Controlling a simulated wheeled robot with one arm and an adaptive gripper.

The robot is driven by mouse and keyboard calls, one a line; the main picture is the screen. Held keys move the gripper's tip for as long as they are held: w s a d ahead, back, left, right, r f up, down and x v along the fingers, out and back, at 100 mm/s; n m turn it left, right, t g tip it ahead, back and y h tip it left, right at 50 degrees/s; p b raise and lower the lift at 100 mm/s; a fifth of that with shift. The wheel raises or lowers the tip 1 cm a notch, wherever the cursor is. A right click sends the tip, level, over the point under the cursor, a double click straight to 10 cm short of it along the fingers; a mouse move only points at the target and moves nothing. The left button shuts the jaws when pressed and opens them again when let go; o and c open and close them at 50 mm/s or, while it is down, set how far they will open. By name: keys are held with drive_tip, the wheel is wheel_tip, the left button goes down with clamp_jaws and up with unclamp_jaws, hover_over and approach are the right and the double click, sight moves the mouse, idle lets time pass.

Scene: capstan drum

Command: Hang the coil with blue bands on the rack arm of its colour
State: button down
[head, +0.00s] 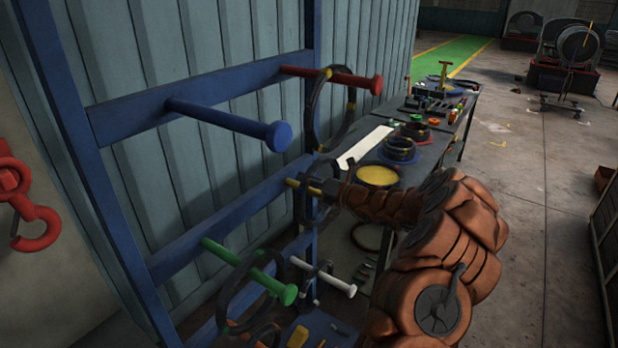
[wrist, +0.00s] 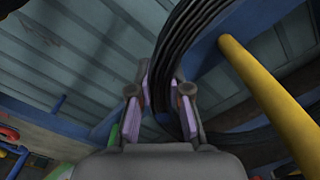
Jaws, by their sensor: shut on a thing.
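The blue rack arm (head: 230,122) is at the upper left of the head view and is bare. My gripper (head: 318,186) is below and right of it, in front of the rack, beside the yellow rack arm (head: 292,183). It is shut on a dark coil (head: 304,208), partly hidden by the gripper. In the wrist view the held coil (wrist: 205,42) rises from the fingers (wrist: 160,110), with the yellow arm (wrist: 265,95) to its right. I cannot make out the coil's band colour, or whether the coil is around the yellow arm.
A banded coil (head: 318,122) hangs on the red arm (head: 345,80). Another dark ring (head: 228,292) is at the green arm (head: 262,280). A white arm (head: 325,275) is at its right. A bench behind holds several items, including stacked coils (head: 398,150). Clear air lies before the blue arm.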

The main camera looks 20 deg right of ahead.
drive_tip(key=shift+f+b, duration=1.65)
drive_tip(key=shift+f, duration=0.65)
drive_tip(key=r+p+v, duration=0.1)
drive_tip(key=p+v, duration=0.1)
drive_tip(key=v, duration=2.8)
drive_tip(key=shift+r, duration=0.15)
drive_tip(key=shift+w+a, duration=0.1)
